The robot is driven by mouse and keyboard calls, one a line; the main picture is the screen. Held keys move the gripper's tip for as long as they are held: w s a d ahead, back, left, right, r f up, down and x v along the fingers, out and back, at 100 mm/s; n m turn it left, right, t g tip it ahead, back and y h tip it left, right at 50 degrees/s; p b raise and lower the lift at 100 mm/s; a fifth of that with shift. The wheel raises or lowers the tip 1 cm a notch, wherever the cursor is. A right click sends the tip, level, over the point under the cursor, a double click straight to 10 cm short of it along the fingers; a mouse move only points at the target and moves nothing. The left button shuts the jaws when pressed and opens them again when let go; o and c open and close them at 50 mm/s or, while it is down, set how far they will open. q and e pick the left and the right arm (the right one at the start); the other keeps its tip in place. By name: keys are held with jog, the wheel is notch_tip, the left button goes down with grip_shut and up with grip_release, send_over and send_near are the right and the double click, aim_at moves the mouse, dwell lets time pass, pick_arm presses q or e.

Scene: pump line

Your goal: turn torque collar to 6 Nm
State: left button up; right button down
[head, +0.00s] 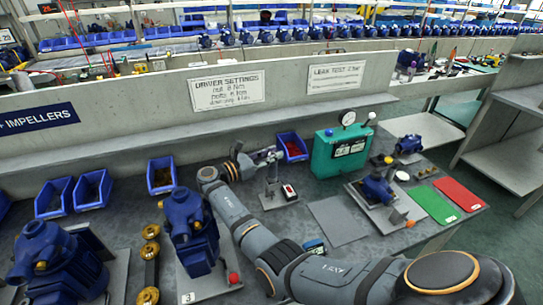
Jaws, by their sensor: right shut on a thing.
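My right arm reaches in from the lower right. Its gripper (268,155) is at the back of the bench, shut on the upper part of a slim upright tool at a small grey stand (281,200). The tool looks like the driver with the torque collar. The fingers cover much of it, and the collar's scale is too small to read. A small red-and-white device with a dark edge (289,192) sits on the stand's base. My left gripper is not in view.
Blue bins (292,147) and a green test box with a gauge (340,150) stand close to the gripper. Blue pumps (190,230) stand at the left. A grey mat (338,220) is bare. A driver settings sign (227,90) hangs on the back panel.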

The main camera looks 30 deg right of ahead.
jog(key=shift+f, duration=0.1)
jog(key=c, duration=1.1)
grip_release()
notch_tip(320, 180, up, 10)
jog(key=shift+r, duration=0.1)
